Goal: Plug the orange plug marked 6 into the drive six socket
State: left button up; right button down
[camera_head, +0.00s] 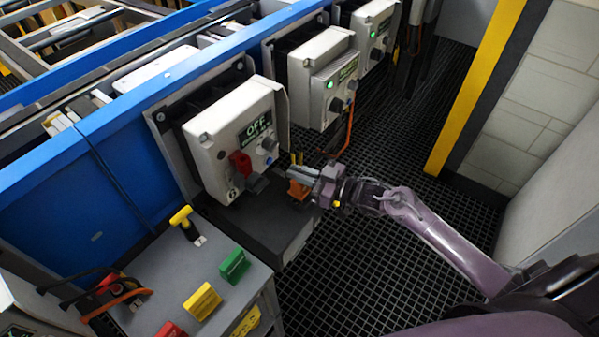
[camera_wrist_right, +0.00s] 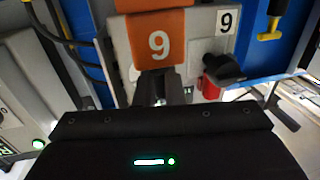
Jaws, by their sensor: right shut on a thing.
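My right gripper (camera_head: 303,176) is shut on the orange plug (camera_head: 298,190), in front of the nearest drive box (camera_head: 215,140). The plug also shows in the right wrist view (camera_wrist_right: 157,40). Its digit reads as a 9 there, but that view is upside down, so it is a 6. The box carries the same digit on a label (camera_wrist_right: 227,20). Its display reads OFF. A dark socket-like fitting (camera_head: 257,182) sticks out low on the box, beside a red handle (camera_head: 240,162). The plug is apart from it, to its right. My left gripper is not in view.
Two more drive boxes (camera_head: 318,75) (camera_head: 372,30) with green lamps stand along the blue conveyor rail (camera_head: 110,118). A grey cart (camera_head: 185,275) at lower left bears yellow, green and red blocks and a yellow T-handle (camera_head: 181,215). A yellow post (camera_head: 475,90) stands right. Grated floor between is clear.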

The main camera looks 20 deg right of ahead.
jog(key=shift+f+b, duration=1.2)
jog(key=shift+f, duration=0.45)
jog(key=c, duration=1.5)
grip_release()
jog(key=shift+o, duration=0.2)
jog(key=shift+s+d, duration=0.1)
jog(key=v, duration=0.7)
jog(key=shift+s+d, duration=0.2)
jog(key=shift+s, duration=0.05)
jog(key=shift+r, duration=0.1)
